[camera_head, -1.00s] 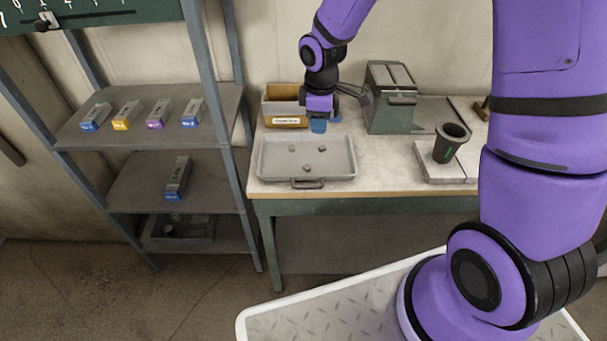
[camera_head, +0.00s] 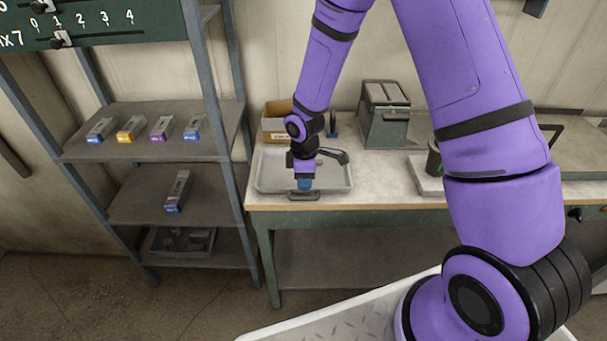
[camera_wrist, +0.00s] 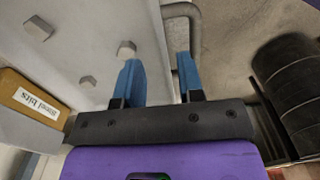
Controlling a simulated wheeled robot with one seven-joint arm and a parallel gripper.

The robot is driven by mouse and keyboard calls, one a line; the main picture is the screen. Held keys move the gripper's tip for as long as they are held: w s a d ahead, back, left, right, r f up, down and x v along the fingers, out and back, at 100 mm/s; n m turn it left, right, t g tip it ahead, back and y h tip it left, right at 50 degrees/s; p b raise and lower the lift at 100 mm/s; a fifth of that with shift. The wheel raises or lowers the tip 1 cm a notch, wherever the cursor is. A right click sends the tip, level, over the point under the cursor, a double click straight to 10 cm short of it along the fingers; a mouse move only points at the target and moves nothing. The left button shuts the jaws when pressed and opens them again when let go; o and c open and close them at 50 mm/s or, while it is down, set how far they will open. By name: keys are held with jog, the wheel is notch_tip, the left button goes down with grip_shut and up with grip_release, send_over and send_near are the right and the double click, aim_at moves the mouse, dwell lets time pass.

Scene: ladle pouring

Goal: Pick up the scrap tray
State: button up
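The scrap tray (camera_head: 335,180) is a shallow grey tray on the workbench, with a bar handle (camera_head: 304,195) on its front side. My gripper (camera_head: 304,185) points down over the tray's front edge, close to the handle; the arm covers part of the tray. In the wrist view the blue fingers of my gripper (camera_wrist: 158,78) are spread apart, with the tray's rim running between them. One finger is over the tray's inside and the other is beside the handle (camera_wrist: 188,35). Several small grey bits (camera_wrist: 126,48) lie in the tray. Whether the fingers touch anything is unclear.
A labelled cardboard box (camera_head: 275,122) stands behind the tray. A green-grey metal box (camera_head: 385,112) is to the right, and a dark cup (camera_head: 433,160) is partly hidden by my arm. A shelf unit (camera_head: 150,205) with small cartons stands close at the left.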

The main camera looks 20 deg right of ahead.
jog(key=shift+f, duration=1.95)
jog(key=shift+c, duration=0.2)
grip_shut()
jog(key=shift+a+r, duration=0.1)
